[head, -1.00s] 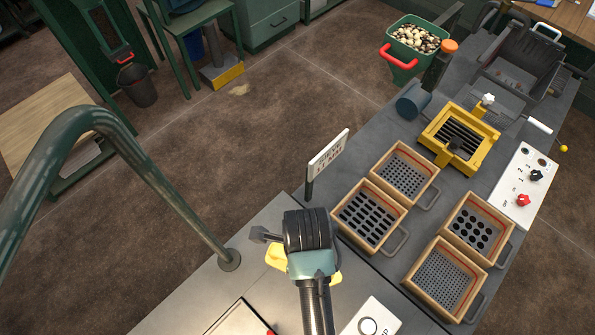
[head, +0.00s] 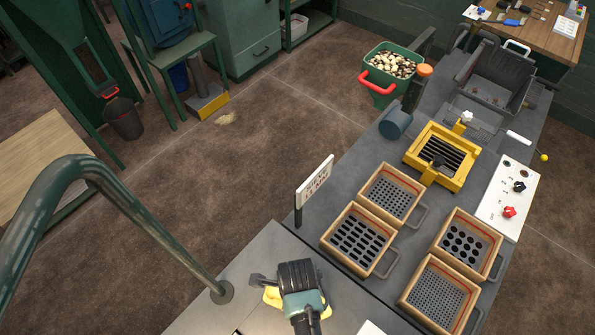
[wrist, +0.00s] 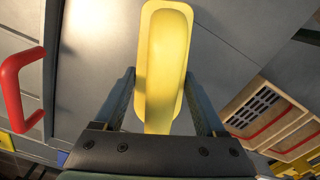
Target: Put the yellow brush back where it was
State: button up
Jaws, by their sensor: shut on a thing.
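My gripper (head: 282,302) is low in the head view, over the grey bench top at the near end. It is shut on the yellow brush (wrist: 165,65), whose long rounded yellow body lies between the two fingers in the wrist view. A bit of the brush's yellow edge (head: 270,297) shows beside the gripper in the head view. No bristles are visible. I cannot tell whether the brush touches the bench.
A white sign (head: 315,182) on a post stands beyond my gripper. Several wooden sieve boxes (head: 358,238) sit to the right. A green pole (head: 150,220) rises at left. A red handle (wrist: 22,90) shows in the wrist view. Bare bench top (head: 240,270) lies beside the gripper.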

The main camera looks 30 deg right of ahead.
jog(key=shift+f, duration=0.2)
jog(key=o, duration=1.3)
jog(key=shift+c, duration=0.2)
jog(key=shift+r, duration=0.1)
notch_tip(320, 180, up, 12)
jog(key=shift+r, duration=0.1)
